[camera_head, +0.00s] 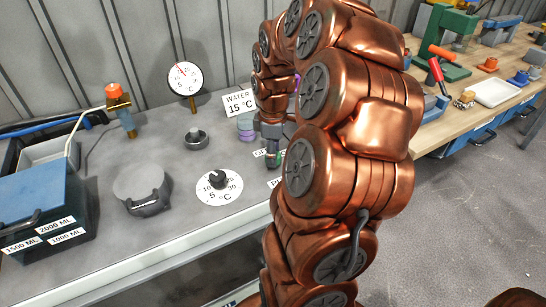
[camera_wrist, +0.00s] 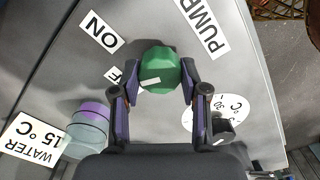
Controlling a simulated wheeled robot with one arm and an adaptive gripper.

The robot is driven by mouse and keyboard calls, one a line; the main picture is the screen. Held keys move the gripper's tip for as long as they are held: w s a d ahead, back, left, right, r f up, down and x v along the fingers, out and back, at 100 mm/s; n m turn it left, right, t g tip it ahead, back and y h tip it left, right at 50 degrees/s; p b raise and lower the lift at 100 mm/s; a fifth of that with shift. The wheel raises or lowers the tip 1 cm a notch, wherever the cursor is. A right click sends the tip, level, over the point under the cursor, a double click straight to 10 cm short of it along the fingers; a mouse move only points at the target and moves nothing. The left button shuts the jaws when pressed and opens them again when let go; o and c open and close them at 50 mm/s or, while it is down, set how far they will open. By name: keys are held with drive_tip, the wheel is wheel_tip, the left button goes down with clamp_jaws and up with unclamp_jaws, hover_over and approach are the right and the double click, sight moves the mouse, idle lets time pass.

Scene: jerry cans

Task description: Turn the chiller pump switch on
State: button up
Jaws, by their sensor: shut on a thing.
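The chiller pump switch is a green knob (camera_wrist: 160,66) with a white pointer mark, on the grey bench top in the wrist view. My gripper (camera_wrist: 161,82) has a finger on each side of it and is shut on it. The pointer lies on the knob's near left part and points left, toward the partly hidden OFF label (camera_wrist: 115,73). The ON label (camera_wrist: 98,33) is further up left, and the PUMP label (camera_wrist: 203,27) is up right. In the head view, my gripper (camera_head: 272,157) is down at the knob, partly covered by my arm.
A 5 °C dial (camera_head: 219,187) with a black knob lies left of my gripper. A WATER 15 °C sign (camera_head: 239,103), purple-topped container (camera_wrist: 88,122), pressure-style gauge (camera_head: 185,78) and lidded grey pot (camera_head: 142,189) stand nearby. A blue-lidded box (camera_head: 43,212) is far left.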

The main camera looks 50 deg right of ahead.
drive_tip(key=m+b, duration=0.2)
drive_tip(key=m, duration=0.2)
drive_tip(key=shift+f+m, duration=0.15)
drive_tip(key=shift+m, duration=0.15)
drive_tip(key=shift+m+b, duration=0.75)
drive_tip(key=shift+m, duration=0.65)
drive_tip(key=o, duration=1.1)
drive_tip(key=shift+o, duration=0.2)
drive_tip(key=shift+r, duration=0.25)
wheel_tip(320, 180, up, 12)
drive_tip(key=shift+f, duration=0.15)
